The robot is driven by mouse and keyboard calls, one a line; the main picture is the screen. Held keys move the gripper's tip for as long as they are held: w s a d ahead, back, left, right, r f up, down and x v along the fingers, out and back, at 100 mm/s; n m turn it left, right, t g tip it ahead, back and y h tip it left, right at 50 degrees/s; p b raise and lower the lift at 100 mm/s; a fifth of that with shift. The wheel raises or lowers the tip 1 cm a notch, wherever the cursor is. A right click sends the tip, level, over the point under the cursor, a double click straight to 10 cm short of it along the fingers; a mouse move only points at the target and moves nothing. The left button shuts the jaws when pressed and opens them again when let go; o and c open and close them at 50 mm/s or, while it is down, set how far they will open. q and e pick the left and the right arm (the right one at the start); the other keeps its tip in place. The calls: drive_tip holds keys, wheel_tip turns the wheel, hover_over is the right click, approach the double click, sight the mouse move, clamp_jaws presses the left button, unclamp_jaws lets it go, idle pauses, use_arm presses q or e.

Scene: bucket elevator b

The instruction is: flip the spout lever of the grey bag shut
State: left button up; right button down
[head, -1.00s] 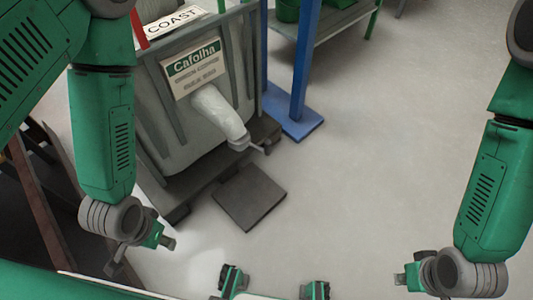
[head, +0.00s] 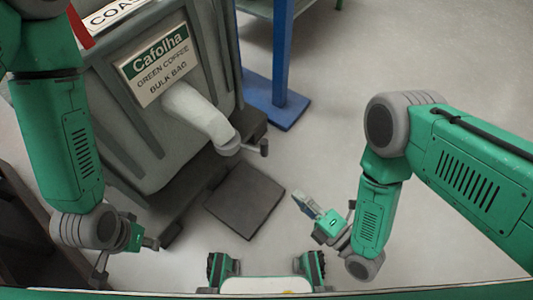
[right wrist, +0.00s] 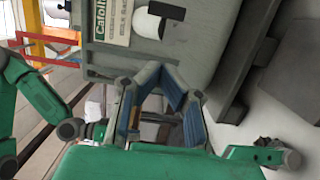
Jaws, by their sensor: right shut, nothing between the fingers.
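The grey bag (head: 150,130) stands in a frame, with a pale spout (head: 200,115) curving out below its Cafolha sign. The spout lever (head: 262,148) sticks out to the right of the spout's end. My right gripper (head: 308,204) is shut and empty, below and right of the lever and apart from it. In the right wrist view the spout (right wrist: 150,24) shows at the top, beyond the gripper; I cannot make out the lever there. My left gripper (head: 150,243) is low at the left, apart from the bag; its opening is unclear.
A dark flat plate (head: 245,200) lies on the floor below the spout. A blue post (head: 283,60) with a blue foot stands right of the bag.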

use_arm(q)
drive_tip(key=shift+a+f+b, duration=0.2)
drive_tip(key=shift+f+b, duration=0.9)
drive_tip(key=shift+f, duration=0.05)
drive_tip(key=shift+a+f+b, duration=0.15)
drive_tip(key=shift+f+b, duration=0.95)
use_arm(e)
drive_tip(key=w+d+x, duration=0.1)
drive_tip(key=x, duration=1.2)
drive_tip(key=shift+w, duration=0.35)
use_arm(q)
drive_tip(key=shift+s, duration=0.1)
use_arm(e)
drive_tip(key=shift+w+d+f, duration=0.1)
